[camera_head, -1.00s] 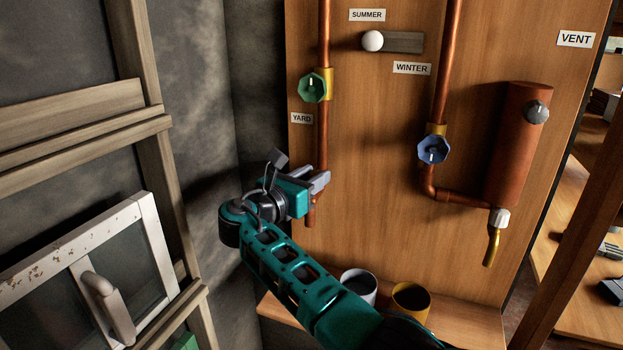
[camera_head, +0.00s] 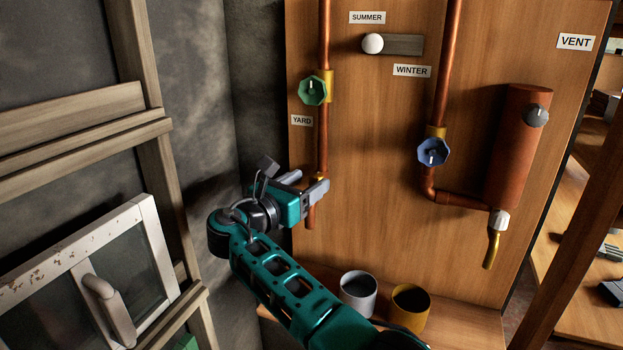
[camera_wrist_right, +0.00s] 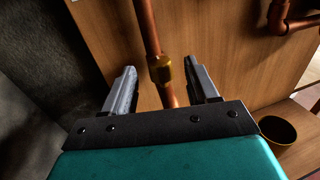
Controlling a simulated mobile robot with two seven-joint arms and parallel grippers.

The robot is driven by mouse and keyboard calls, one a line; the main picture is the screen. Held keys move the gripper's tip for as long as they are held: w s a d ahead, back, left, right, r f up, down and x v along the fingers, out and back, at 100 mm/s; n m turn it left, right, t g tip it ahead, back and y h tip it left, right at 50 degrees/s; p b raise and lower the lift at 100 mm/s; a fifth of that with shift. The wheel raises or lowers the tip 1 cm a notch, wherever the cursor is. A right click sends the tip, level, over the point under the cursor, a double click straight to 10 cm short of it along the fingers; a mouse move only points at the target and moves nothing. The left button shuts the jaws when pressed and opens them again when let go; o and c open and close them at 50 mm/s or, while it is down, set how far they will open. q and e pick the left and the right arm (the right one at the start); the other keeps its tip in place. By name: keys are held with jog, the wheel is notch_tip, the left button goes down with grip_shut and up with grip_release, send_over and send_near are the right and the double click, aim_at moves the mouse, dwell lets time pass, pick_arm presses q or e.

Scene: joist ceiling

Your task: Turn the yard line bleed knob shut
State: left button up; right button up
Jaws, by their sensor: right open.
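The copper yard pipe (camera_head: 323,140) runs down the wooden panel past the white YARD label (camera_head: 302,120). A green knob (camera_head: 312,90) sits on its brass valve, above my gripper. My right gripper (camera_head: 306,182) is open at the lower end of this pipe, and hides part of it. In the right wrist view, a small brass fitting (camera_wrist_right: 160,68) on the pipe shows between the open fingers of the gripper (camera_wrist_right: 162,72), with space on both sides. Whether this fitting carries the bleed knob is not clear. My left gripper is out of view.
A blue knob (camera_head: 433,151) sits on the second pipe, right of my gripper. A copper tank (camera_head: 516,145) with a grey dial (camera_head: 536,116) stands further right. A stone wall (camera_head: 195,110) is left.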

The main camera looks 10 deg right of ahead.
jog(key=v, duration=0.5)
jog(key=shift+s, duration=0.1)
